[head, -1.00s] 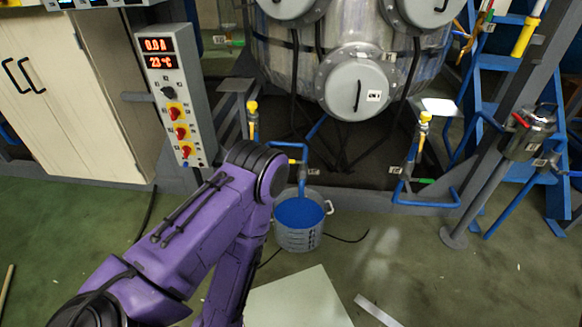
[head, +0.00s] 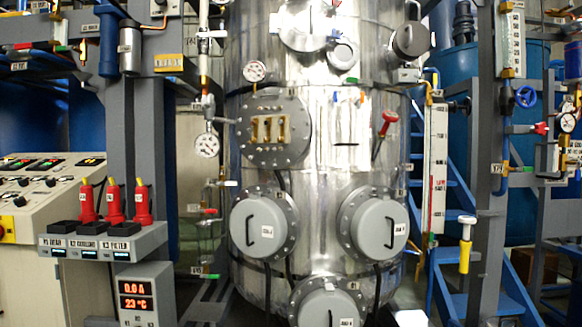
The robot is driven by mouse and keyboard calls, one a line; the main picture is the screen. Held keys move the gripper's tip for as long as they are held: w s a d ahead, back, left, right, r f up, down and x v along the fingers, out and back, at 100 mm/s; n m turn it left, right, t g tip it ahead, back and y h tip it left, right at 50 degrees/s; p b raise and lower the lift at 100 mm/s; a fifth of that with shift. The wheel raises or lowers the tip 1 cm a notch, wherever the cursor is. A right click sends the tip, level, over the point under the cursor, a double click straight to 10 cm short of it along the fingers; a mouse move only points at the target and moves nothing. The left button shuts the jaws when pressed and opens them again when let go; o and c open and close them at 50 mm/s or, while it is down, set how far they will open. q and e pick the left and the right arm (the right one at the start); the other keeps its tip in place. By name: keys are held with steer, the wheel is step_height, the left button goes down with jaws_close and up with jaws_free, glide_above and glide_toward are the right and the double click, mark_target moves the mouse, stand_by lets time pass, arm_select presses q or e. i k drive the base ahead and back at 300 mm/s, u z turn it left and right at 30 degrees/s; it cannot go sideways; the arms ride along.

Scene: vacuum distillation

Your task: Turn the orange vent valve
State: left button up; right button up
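Neither of my grippers is in the head view now. I cannot tell for sure which part is the orange vent valve. A small orange-yellow piece (head: 429,94) sits on thin pipework just right of the upper part of the steel vessel (head: 320,172). Another small orange piece (head: 567,107) shows by a gauge at the far right. Both are too small to tell whether they are valve handles or how they are turned.
The vessel has round grey hatches (head: 264,228) and a red handle (head: 388,122).

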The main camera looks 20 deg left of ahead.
mark_target(205, 90)
steer(key=u, duration=2.25)
steer(key=i, duration=1.35)
steer(key=z, duration=0.1)
